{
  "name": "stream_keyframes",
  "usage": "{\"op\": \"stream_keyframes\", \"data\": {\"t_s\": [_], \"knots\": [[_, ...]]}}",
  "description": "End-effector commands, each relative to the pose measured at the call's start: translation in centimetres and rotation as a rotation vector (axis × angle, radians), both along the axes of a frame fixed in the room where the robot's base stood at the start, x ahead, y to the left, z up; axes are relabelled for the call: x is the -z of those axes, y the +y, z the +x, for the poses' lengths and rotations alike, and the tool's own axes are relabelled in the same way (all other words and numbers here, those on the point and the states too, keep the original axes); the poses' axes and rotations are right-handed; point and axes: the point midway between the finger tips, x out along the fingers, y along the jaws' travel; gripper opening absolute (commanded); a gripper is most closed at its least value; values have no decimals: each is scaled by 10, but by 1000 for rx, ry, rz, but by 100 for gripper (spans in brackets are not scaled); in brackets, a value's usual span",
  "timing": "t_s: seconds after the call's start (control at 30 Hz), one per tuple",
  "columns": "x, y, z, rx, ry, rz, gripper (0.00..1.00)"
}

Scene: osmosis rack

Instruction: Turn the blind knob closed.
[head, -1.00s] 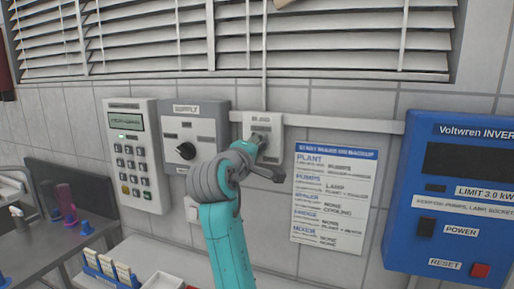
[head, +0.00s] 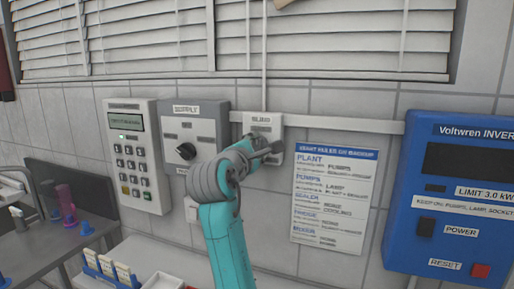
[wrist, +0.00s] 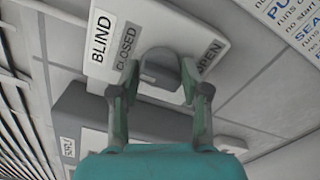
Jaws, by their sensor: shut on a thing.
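The blind panel (head: 262,122) is a small white plate on the wall under the window. The wrist view shows its BLIND label and the words CLOSED and OPEN on the plate (wrist: 150,32). The grey round blind knob (wrist: 160,68) sits between my fingers, near the middle of the plate. My gripper (wrist: 159,76) is shut on the knob, one finger on each side. In the head view my gripper (head: 267,150) covers the knob. The window blind (head: 330,40) above has pale slats with narrow dark gaps.
The SUPPLY box (head: 202,132) with its black knob is close to the left, beside a keypad unit (head: 138,150). A printed notice (head: 333,195) and the blue inverter (head: 450,190) are to the right. A thin conduit runs above the panel.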

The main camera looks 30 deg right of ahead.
Motion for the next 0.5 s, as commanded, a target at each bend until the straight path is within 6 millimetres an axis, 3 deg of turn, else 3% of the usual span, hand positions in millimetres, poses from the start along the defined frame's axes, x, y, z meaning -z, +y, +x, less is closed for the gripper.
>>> {"op": "stream_keyframes", "data": {"t_s": [0.5], "knots": [[1, 1, 1, -1, 25, -20, 11]]}}
